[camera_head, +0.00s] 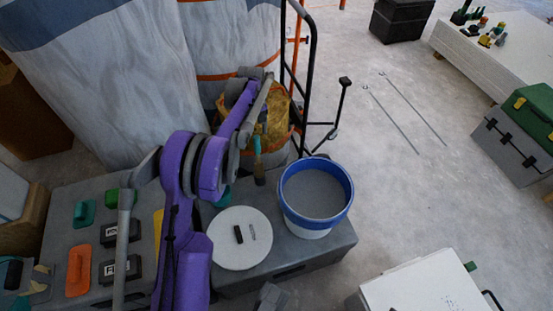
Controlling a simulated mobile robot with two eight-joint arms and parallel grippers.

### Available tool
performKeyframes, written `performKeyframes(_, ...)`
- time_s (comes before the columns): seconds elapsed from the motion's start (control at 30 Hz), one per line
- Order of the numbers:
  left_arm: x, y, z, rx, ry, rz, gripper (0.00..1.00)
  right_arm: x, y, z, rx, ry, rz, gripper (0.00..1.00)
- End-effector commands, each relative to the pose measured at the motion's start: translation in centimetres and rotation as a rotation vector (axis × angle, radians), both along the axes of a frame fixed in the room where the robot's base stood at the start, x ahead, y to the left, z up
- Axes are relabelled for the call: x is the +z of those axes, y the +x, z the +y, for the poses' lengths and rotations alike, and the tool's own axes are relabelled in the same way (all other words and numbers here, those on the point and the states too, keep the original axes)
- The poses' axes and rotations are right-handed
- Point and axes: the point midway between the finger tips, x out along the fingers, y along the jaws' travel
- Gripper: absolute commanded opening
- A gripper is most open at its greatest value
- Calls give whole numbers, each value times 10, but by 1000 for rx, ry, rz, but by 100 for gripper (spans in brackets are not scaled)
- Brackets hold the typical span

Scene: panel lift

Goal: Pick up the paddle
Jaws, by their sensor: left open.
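A slim tool with a teal handle and a brown, broader lower end (260,175) shows just below my left gripper, behind the round white board. It may be the paddle, but I cannot tell for sure. My left gripper (261,130) is open at the end of the purple arm, pointing down near the tool's upper end. Whether the fingers touch or surround the handle is unclear. The purple arm hides part of the grey box tops behind it. My right gripper is not in view.
A blue-rimmed bucket (338,225) with grey contents stands right of the white board (228,252) on a grey box (315,258). A black-railed cart (313,60) stands behind. Orange and teal hand tools lie at left.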

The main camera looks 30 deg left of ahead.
Motion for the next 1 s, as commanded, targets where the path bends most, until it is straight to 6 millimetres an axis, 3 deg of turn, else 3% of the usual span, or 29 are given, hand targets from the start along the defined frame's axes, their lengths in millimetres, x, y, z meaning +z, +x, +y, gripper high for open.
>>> performKeyframes(0.17, -16, 1, 3, 9, -2, 3, 68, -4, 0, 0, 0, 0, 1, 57)
performKeyframes(0.4, -53, 1, 2, 7, -1, 2, 68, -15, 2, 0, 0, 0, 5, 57)
performKeyframes(0.63, -71, 2, 3, 7, -1, 2, 68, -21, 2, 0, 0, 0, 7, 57)
performKeyframes(0.83, -102, 3, 3, 6, -1, 2, 68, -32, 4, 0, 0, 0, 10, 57)
performKeyframes(1.0, -110, 2, 3, 6, -1, 0, 68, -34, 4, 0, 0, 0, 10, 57)
